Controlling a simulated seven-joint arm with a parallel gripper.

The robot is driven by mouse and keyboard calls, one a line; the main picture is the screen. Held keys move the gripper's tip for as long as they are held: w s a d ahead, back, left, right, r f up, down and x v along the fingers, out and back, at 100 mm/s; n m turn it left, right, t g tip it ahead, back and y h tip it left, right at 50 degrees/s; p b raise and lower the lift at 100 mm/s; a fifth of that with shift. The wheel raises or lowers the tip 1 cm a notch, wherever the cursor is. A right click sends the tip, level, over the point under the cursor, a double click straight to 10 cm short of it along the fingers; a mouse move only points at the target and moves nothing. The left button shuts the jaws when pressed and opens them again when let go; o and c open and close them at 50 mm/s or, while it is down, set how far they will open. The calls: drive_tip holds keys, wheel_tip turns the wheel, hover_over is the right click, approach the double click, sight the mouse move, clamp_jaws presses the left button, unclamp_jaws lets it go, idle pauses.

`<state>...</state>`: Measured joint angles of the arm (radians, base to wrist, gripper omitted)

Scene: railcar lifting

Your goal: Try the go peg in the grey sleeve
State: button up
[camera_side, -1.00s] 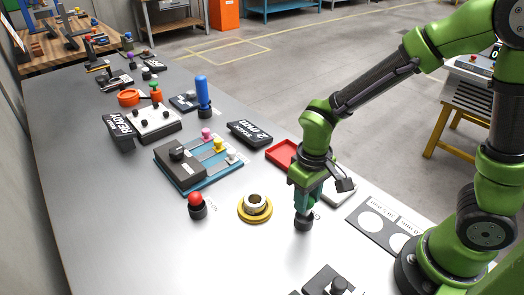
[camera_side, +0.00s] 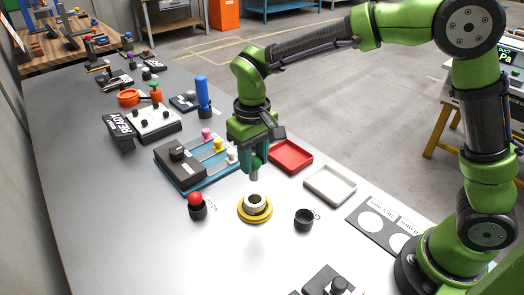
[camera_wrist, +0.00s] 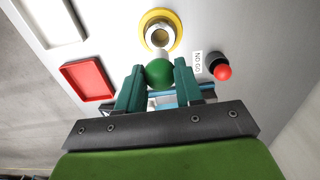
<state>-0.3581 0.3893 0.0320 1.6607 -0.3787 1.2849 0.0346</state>
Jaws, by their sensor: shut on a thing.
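The go peg has a green ball knob (camera_wrist: 159,72) and a grey shank (camera_side: 254,173) that points down. My gripper (camera_side: 253,164) is shut on its knob and holds the peg in the air, just behind and above the sleeve in the side view. The grey sleeve (camera_side: 255,201) stands upright in a yellow ring (camera_side: 256,216); its open bore (camera_wrist: 159,37) shows in the wrist view, just beyond the knob. The peg is apart from the sleeve.
A red-knobbed NO GO peg (camera_side: 195,200) stands in a black cup left of the sleeve. An empty black cup (camera_side: 304,220) stands to the right. A red tray (camera_side: 291,156) and a white tray (camera_side: 330,185) lie behind. A blue slider fixture (camera_side: 213,168) is close behind the gripper.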

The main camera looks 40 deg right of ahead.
sight(254, 178)
drive_tip(key=shift+f, duration=3.15)
drive_tip(key=shift+f, duration=1.85)
idle(2.3)
